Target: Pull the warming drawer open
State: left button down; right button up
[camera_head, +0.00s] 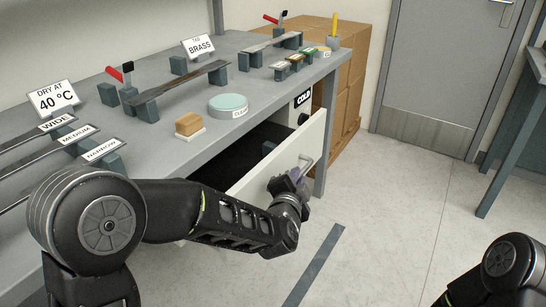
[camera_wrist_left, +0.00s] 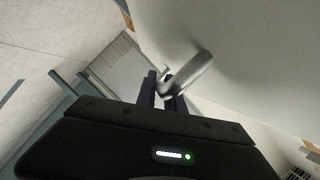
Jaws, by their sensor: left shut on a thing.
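The warming drawer (camera_head: 262,178) under the grey bench stands pulled out, with a pale front panel and a dark interior showing behind it. Its metal bar handle (camera_head: 306,163) is on the outer face. My left gripper (camera_head: 299,176) is at this handle, and its fingertips are partly hidden in the head view. In the left wrist view the two dark fingers of my left gripper (camera_wrist_left: 163,92) are shut on the handle (camera_wrist_left: 190,73), next to the pale drawer front (camera_wrist_left: 250,50). My right arm shows at the lower right, but its gripper is out of the picture.
The bench top (camera_head: 165,118) holds metal strips on stands, a round teal-topped container (camera_head: 228,104), a tan block (camera_head: 188,124) and signs. A "COLD" label (camera_head: 303,98) is beyond the drawer. Cardboard boxes (camera_head: 350,85) stand behind. The floor (camera_head: 390,220) to the right is clear.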

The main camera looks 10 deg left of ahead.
pick_arm(q)
jog(key=s+d+p, duration=0.4)
jog(key=d, duration=0.8)
jog(key=shift+s, duration=0.4)
jog(key=c, duration=1.5)
grip_release()
jog(key=shift+o, duration=0.2)
jog(key=p+v, duration=0.1)
jog(key=v, duration=0.6)
jog(key=shift+s, duration=0.4)
jog(key=shift+r, duration=0.1)
